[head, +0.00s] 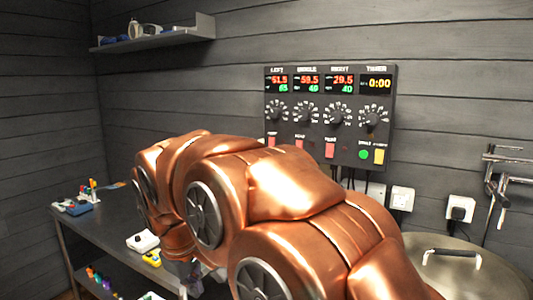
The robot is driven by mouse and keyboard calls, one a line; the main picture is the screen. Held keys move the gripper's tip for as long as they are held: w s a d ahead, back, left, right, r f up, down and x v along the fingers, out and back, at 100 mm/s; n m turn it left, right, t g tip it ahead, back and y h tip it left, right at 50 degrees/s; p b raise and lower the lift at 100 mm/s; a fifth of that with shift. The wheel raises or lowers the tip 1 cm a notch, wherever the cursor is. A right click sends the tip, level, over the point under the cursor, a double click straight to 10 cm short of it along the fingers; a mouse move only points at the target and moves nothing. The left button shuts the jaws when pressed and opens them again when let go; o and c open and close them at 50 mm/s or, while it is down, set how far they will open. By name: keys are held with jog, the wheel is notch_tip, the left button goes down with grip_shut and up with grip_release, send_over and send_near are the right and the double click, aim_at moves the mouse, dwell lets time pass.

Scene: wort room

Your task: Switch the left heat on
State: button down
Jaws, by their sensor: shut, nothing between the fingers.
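The dark control panel (350,130) hangs on the back wall, with columns marked left, middle, right and timer. The left display (277,83) appears to show 61.5 in red above 65 in green. The left knob (276,111) sits below it. Under that knob, the top of the left red switch (271,141) shows, and my copper arm hides the rest, so its position cannot be told. The middle red switch (299,144) is partly covered too. The right red switch (330,150) is clearer. My arm bends down at the left; my gripper's fingers are not visible.
A metal bench (85,235) with small items stands at left. A shelf (160,37) hangs above it. At lower right is a large lidded pot (480,275). Sockets (402,198) and clamps (505,175) are on the wall. My arm fills the middle foreground.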

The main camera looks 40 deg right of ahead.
jog(key=w+d+r+n+t+h+b, duration=0.1)
jog(key=w+d+r+t+h+b, duration=0.1)
jog(key=w+d+r, duration=0.65)
jog(key=w+d+r+t+h+b, duration=0.1)
jog(key=w+d+r+h, duration=0.2)
jog(key=w+d, duration=0.55)
jog(key=w+d+r+n+t+h+b, duration=0.15)
jog(key=w+d+r, duration=0.35)
jog(key=w, duration=0.7)
jog(key=s+d+r+m+g+h+b, duration=0.1)
jog(key=s+d+m+h+b, duration=0.1)
jog(key=s+d+h, duration=0.5)
jog(key=shift+s+d+r+b, duration=0.4)
jog(key=shift+d+b, duration=0.4)
jog(key=shift+d, duration=0.45)
jog(key=shift+w+d+m+g, duration=0.1)
jog(key=shift+m+g, duration=0.15)
jog(key=p+x, duration=0.6)
jog(key=x, duration=0.8)
jog(key=shift+p, duration=0.35)
